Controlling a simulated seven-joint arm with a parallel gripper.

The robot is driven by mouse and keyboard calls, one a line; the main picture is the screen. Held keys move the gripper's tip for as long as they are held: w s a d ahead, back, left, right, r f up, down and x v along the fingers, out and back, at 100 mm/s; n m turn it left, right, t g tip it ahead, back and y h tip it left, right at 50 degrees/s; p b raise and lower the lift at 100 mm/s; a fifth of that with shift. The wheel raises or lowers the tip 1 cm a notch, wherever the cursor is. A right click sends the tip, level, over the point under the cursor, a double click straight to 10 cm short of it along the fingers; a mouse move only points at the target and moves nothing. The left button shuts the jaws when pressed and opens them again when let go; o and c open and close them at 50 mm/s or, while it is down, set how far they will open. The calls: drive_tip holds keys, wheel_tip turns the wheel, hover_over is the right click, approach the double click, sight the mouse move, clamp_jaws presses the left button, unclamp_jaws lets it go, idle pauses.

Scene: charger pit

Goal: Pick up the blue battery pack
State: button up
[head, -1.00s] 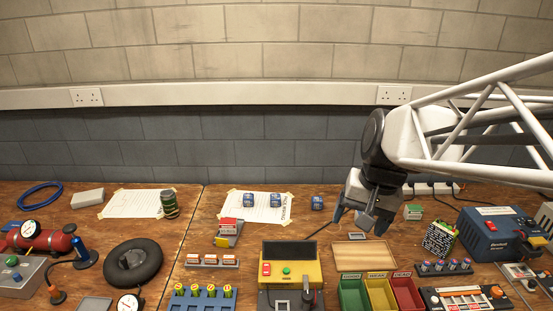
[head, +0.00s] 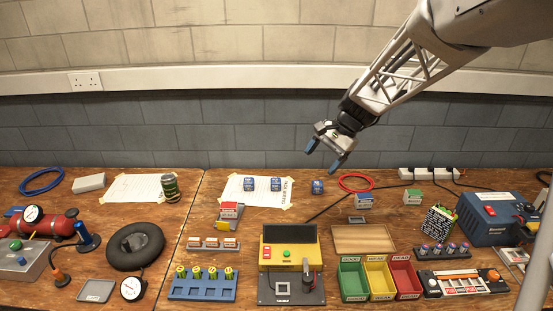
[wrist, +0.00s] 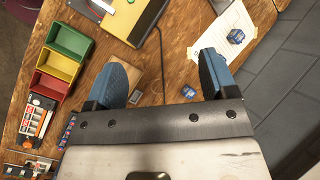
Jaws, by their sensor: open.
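A blue-topped battery pack (head: 363,201) with a pale side stands on the wooden table, right of centre in the head view. My gripper (head: 324,158) is open and empty, raised above the table in front of the dark wall, up and left of the pack. Its two blue fingers are spread apart in the wrist view (wrist: 164,78). I cannot make out the pack in the wrist view; the gripper body covers much of the picture. A small blue block (head: 317,187) sits left of the pack, and it also shows in the wrist view (wrist: 189,92).
A green-topped pack (head: 413,197) stands to the right, a red-topped pack (head: 229,210) to the left. A red cable loop (head: 355,182) lies behind the blue-topped pack, a small grey frame (head: 357,219) in front. Two blue blocks sit on the paper (head: 240,200). Coloured bins (head: 353,283) are nearer.

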drive_tip(key=w+a+f+m+y, duration=0.1)
drive_tip(key=w+f+m+y, duration=0.1)
drive_tip(key=w+f, duration=0.55)
drive_tip(key=w+a+f+m+y, duration=0.15)
drive_tip(key=w+f, duration=0.25)
drive_tip(key=w, duration=0.7)
drive_tip(key=m+y, duration=0.4)
drive_tip(key=m, duration=0.2)
approach(276, 182)
drive_tip(key=shift+w+d+f, duration=0.15)
drive_tip(key=shift+w+d, duration=0.35)
drive_tip(key=shift+d, duration=0.35)
drive_tip(key=shift+a, duration=0.15)
drive_tip(key=shift+x, duration=3.25)
drive_tip(key=shift+w+x, duration=0.1)
drive_tip(key=shift+x, duration=1.2)
drive_tip(key=shift+w+x, duration=0.15)
drive_tip(key=shift+x, duration=1.15)
drive_tip(key=shift+f, duration=0.15)
